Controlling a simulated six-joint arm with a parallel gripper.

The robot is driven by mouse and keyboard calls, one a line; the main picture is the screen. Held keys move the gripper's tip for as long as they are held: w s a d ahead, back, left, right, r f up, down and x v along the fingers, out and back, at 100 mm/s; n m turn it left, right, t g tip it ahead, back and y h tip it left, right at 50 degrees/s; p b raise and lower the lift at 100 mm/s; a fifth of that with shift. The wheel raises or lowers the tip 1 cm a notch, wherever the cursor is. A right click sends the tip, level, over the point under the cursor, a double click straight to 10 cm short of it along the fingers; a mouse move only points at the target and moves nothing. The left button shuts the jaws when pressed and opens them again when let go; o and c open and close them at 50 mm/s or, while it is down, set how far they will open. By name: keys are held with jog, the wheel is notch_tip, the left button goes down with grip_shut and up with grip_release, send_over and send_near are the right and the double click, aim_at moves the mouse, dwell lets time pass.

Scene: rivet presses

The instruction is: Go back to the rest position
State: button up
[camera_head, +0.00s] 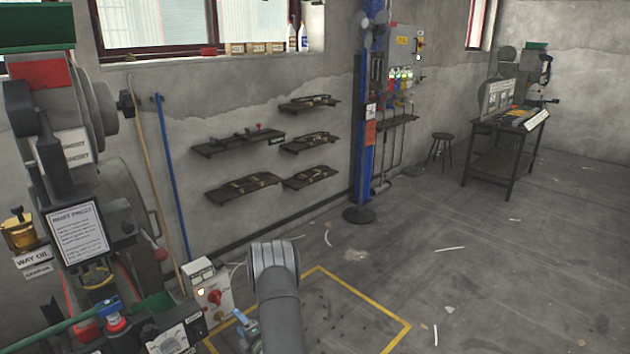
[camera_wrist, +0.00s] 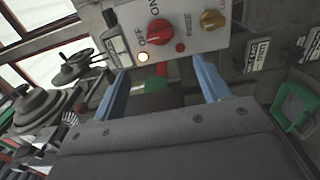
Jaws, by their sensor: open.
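My gripper (camera_wrist: 161,70) shows in the wrist view as two blue fingers set wide apart with nothing between them. In the head view only a small blue part of it (camera_head: 246,326) shows beside my grey arm, low in the middle; the rest is hidden. A control box (camera_wrist: 185,42) is straight ahead of the fingers in the wrist view. It has a red knob (camera_wrist: 160,32), a yellow knob (camera_wrist: 213,20), a lit white lamp (camera_wrist: 143,57) and a gauge (camera_wrist: 117,45). The same box (camera_head: 212,296) stands left of my arm in the head view. I cannot tell whether the fingers touch it.
A rivet press with a sign (camera_head: 78,232) fills the left side. A green bin (camera_wrist: 295,104) is at the right in the wrist view. Wall shelves (camera_head: 240,142), a blue post (camera_head: 366,130) and a workbench (camera_head: 507,150) stand farther back. The floor at the right is mostly open.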

aim_at(219, 301)
jog(key=x, duration=1.3)
jog(key=shift+w+a, duration=0.1)
